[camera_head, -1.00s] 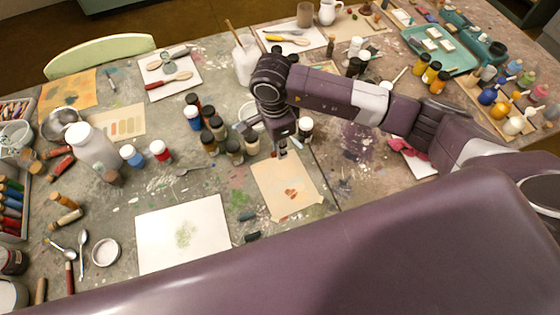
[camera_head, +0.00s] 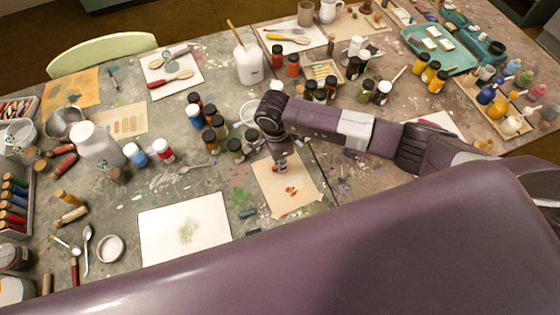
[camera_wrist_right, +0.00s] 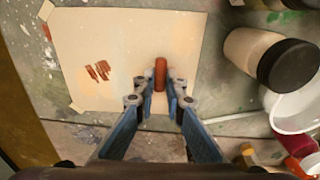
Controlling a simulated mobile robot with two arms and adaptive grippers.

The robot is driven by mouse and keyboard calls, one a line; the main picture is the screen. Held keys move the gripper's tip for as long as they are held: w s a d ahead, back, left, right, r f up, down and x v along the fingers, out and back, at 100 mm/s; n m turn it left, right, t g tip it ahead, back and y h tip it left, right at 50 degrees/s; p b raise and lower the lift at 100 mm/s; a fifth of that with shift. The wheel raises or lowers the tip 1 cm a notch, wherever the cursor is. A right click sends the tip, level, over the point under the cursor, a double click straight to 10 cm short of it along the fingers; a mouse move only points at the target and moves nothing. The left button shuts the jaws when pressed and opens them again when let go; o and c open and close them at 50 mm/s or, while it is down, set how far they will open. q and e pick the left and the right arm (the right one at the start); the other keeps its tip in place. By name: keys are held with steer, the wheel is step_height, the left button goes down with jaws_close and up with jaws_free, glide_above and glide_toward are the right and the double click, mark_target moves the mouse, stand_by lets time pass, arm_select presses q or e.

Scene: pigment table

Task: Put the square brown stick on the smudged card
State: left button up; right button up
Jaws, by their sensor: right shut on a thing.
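My right gripper (camera_head: 281,167) is over the upper part of a cream card (camera_head: 304,178) with a rust-brown smudge. In the right wrist view, the gripper (camera_wrist_right: 160,88) is shut on a reddish-brown stick (camera_wrist_right: 160,73). The stick is in front of the card (camera_wrist_right: 125,35), to the right of the smudge (camera_wrist_right: 98,70). I cannot tell whether the stick touches the card. My left gripper is not in view.
A white sheet with a green smudge (camera_head: 208,222) lies left of the card. A dark stick (camera_head: 248,213) lies between them. Several dark-lidded jars (camera_head: 235,147) crowd the card's upper left, and more jars (camera_head: 320,94) stand behind my right arm.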

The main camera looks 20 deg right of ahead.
steer(key=o, duration=0.7)
steer(key=shift+f, duration=0.15)
steer(key=r+b, duration=0.1)
steer(key=r, duration=0.3)
steer(key=r+b, duration=0.1)
steer(key=r, duration=0.3)
steer(key=r+b, duration=0.1)
steer(key=r, duration=0.3)
steer(key=shift+a+r, duration=0.2)
steer(key=shift+a, duration=0.15)
